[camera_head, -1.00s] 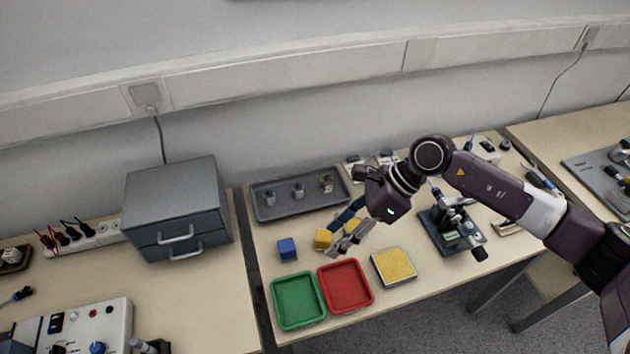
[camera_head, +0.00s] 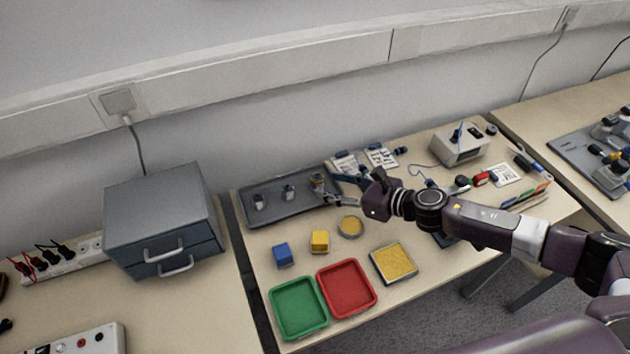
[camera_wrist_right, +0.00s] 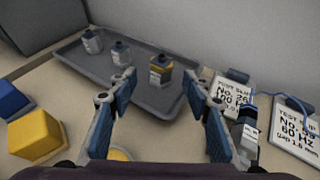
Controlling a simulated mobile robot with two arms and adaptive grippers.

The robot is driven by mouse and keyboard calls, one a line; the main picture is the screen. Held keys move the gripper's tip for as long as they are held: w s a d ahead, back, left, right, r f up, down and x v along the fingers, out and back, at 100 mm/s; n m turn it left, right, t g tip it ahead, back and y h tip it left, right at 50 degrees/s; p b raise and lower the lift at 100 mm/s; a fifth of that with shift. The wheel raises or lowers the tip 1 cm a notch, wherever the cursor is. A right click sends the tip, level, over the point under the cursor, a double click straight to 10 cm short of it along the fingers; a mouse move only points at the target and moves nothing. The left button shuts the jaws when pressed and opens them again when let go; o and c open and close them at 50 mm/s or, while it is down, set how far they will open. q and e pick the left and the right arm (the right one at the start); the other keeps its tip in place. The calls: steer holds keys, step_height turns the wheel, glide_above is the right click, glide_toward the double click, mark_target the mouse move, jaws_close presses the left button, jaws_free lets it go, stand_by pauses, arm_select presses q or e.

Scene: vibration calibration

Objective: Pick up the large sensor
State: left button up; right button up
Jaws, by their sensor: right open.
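Three small sensors stand in a grey tray (camera_head: 282,207). The largest-looking sensor (camera_head: 318,183), with an orange-yellow band, is at the tray's right end; it also shows in the right wrist view (camera_wrist_right: 160,70). The two plainer ones are a middle sensor (camera_head: 290,192) and a left sensor (camera_head: 259,202). My right gripper (camera_head: 333,189) is open at the tray's right end, beside the banded sensor. In the right wrist view its blue-padded fingers (camera_wrist_right: 158,92) are apart, with the banded sensor beyond them, between their tips in the picture. My left gripper is not in view.
A blue cube (camera_head: 282,254), a yellow cube (camera_head: 319,241) and a round yellow-topped dish (camera_head: 350,227) lie in front of the tray. Green (camera_head: 275,319) and red (camera_head: 323,299) trays are at the table's front edge. Test slips (camera_head: 381,156) lie behind my gripper.

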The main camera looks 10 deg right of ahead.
mark_target(317, 178)
steer(key=x, duration=0.6)
steer(key=shift+r+p, duration=0.2)
steer(key=shift+p, duration=0.1)
steer(key=c, duration=1.2)
jaws_close()
steer(key=shift+r, duration=0.1)
